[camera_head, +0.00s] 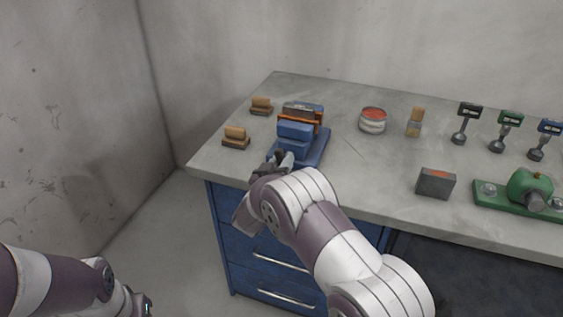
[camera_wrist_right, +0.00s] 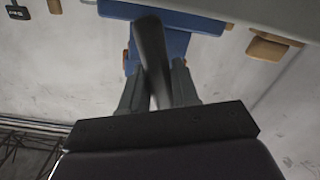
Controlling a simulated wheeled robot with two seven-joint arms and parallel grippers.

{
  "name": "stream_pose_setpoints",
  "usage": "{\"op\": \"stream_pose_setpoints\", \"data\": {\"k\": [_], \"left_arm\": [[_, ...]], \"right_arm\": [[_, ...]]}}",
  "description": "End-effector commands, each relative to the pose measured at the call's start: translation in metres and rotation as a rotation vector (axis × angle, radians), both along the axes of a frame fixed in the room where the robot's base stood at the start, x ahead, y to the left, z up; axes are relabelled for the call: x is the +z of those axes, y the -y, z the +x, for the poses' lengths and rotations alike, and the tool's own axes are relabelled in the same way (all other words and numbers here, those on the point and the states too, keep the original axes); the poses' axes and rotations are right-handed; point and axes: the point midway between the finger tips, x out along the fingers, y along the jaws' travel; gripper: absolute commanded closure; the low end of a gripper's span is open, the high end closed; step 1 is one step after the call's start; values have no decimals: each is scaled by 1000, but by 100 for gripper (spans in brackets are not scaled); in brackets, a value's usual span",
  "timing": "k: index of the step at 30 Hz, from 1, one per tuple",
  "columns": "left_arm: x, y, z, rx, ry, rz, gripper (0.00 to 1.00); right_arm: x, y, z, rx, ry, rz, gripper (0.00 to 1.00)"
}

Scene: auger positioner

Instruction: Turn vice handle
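The blue vice (camera_head: 314,146) stands near the left front of the workbench, with an orange-brown and dark block at its jaws. In the right wrist view the blue vice (camera_wrist_right: 176,42) is beyond my fingers. The grey bar-like vice handle (camera_wrist_right: 150,45) runs between the two fingers of my right gripper (camera_wrist_right: 158,78). Whether the fingers press on it is unclear. In the head view my right gripper (camera_head: 281,160) is at the vice's front end, and my arm hides part of that area.
The grey workbench (camera_head: 350,188) has blue drawers below. Two brown blocks, one of them in front (camera_head: 236,138), lie left of the vice. A red-topped round tin (camera_head: 373,121), a small bottle (camera_head: 415,122), a grey box (camera_head: 435,183) and a green fixture (camera_head: 520,198) are to the right.

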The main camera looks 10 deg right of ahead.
Motion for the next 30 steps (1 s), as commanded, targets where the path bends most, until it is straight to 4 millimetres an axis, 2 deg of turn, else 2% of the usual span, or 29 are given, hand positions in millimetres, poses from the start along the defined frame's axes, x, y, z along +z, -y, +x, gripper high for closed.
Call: {"op": "stream_pose_setpoints", "data": {"k": [1, 2, 14, 30], "left_arm": [[0, 0, 0, 0, 0, 0, 57], [0, 0, 0, 0, 0, 0, 57], [-6, 0, 0, 0, 0, 0, 57], [-44, 0, 0, 0, 0, 0, 57]], "right_arm": [[0, 0, 0, 0, 0, 0, 94], [0, 0, 0, 0, 0, 0, 100], [-1, 1, 0, -1, 37, 55, 100], [-3, 5, -3, -1, 294, 431, 100]]}}
